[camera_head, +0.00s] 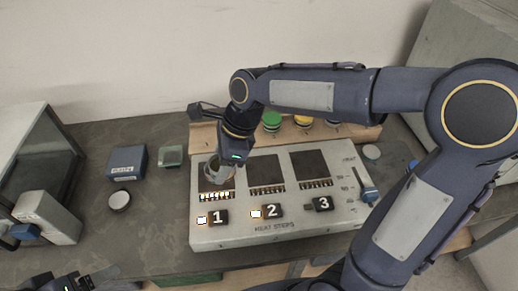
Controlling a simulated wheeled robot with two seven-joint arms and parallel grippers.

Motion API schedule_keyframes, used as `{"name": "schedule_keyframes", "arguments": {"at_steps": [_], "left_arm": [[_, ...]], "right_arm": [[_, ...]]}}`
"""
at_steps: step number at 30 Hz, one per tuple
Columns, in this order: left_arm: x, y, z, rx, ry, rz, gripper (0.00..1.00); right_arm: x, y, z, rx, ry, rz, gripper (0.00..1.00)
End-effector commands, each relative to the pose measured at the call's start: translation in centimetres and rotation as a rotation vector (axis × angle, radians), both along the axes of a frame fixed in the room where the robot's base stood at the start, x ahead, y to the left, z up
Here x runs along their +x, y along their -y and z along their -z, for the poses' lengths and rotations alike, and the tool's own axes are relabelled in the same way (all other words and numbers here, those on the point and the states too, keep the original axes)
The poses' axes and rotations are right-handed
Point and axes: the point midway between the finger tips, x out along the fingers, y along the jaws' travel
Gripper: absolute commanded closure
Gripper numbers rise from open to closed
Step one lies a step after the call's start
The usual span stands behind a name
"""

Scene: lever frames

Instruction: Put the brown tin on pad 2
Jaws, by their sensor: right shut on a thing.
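The panel (285,228) is a pale box with three dark square pads in a row, numbered 1, 2 and 3. Pad 2 (266,170) is the middle one, and its surface is bare. My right gripper (221,163) reaches down over pad 1 (210,184) at the left. It is shut on the brown tin (213,171), a small round tin partly hidden by the fingers. Whether the tin touches pad 1 is hard to tell. My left gripper (85,281) is at the bottom left edge, partly cut off, and its jaws are unclear.
Pad 3 (310,168) is bare. A lever with a blue handle (369,194) stands at the panel's right. A wooden rack (204,137) behind the panel holds green and yellow round items. A blue box (127,161), green block (171,156) and round tin (119,201) lie left.

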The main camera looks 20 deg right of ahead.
Motion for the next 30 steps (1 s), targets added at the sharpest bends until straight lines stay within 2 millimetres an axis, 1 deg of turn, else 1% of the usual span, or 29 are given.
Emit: {"name": "schedule_keyframes", "arguments": {"at_steps": [2,5,14,15,18,22,30], "left_arm": [[0.0,0.0,-0.1,0.0,0.0,0.0,0.24],[0.0,0.0,-0.3,0.0,0.0,0.0,0.24],[0.0,0.0,-1.2,0.0,0.0,0.0,0.24],[0.0,0.0,-1.3,0.0,0.0,0.0,0.24],[0.0,0.0,-1.3,0.0,0.0,0.0,0.24],[0.0,0.0,-1.4,0.0,0.0,0.0,0.24],[0.0,0.0,-1.5,0.0,0.0,0.0,0.24]], "right_arm": [[-0.1,0.0,-0.3,-0.001,0.001,0.024,0.72],[0.3,1.2,0.1,-0.001,-0.004,0.04,0.72],[3.0,7.9,3.3,-0.002,-0.007,0.042,0.72],[3.3,8.8,3.8,-0.002,-0.007,0.042,0.72],[3.8,10.1,6.0,0.0,-0.008,0.038,0.72],[4.4,11.5,7.8,-0.001,-0.005,0.036,0.72],[4.9,12.7,9.3,-0.001,-0.003,0.033,0.72]]}}
